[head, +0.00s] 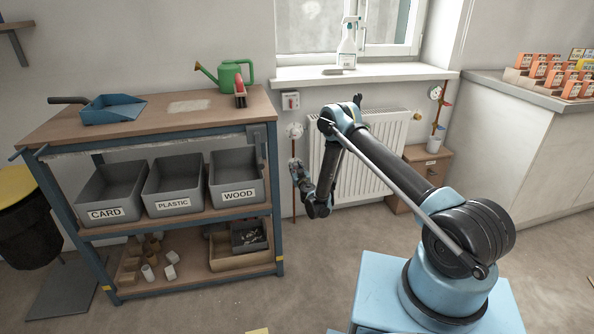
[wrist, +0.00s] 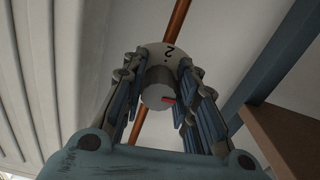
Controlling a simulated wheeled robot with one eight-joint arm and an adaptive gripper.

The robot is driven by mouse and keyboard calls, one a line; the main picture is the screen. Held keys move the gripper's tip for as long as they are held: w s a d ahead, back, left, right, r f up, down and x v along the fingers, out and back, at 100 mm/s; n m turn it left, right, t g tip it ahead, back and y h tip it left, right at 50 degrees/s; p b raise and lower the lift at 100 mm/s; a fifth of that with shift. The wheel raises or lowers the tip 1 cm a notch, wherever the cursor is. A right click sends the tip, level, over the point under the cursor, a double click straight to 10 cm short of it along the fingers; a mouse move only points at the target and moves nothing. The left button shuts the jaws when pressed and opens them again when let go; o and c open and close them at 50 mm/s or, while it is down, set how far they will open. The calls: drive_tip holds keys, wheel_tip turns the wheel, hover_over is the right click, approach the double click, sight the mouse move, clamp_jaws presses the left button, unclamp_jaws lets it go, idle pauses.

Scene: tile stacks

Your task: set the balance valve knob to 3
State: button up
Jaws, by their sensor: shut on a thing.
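The balance valve knob (wrist: 157,88) is a pale grey cylinder with a red mark on its face, seen in the wrist view. Behind it is a white dial (wrist: 155,50) with a dark figure 2; other figures are hidden or out of sight. The red mark lies to the right of the knob's middle in that view. My gripper (wrist: 160,100) has its fingers on both sides of the knob and is shut on it. In the head view my gripper (head: 298,168) is at the copper pipe left of the radiator, and the knob cannot be made out there.
The copper pipe (wrist: 177,22) runs behind the dial. The white radiator (head: 352,168) stands close to the right of my gripper in the head view. The workbench (head: 278,245) with grey bins stands close to its left.

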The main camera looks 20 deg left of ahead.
sight(296, 163)
drive_tip(key=shift+w+d+m, duration=0.15)
drive_tip(key=shift+d+m, duration=0.05)
drive_tip(key=shift+m, duration=0.5)
drive_tip(key=o, duration=1.1)
drive_tip(key=shift+a, duration=0.1)
drive_tip(key=shift+r, duration=0.1)
drive_tip(key=shift+r, duration=4.9)
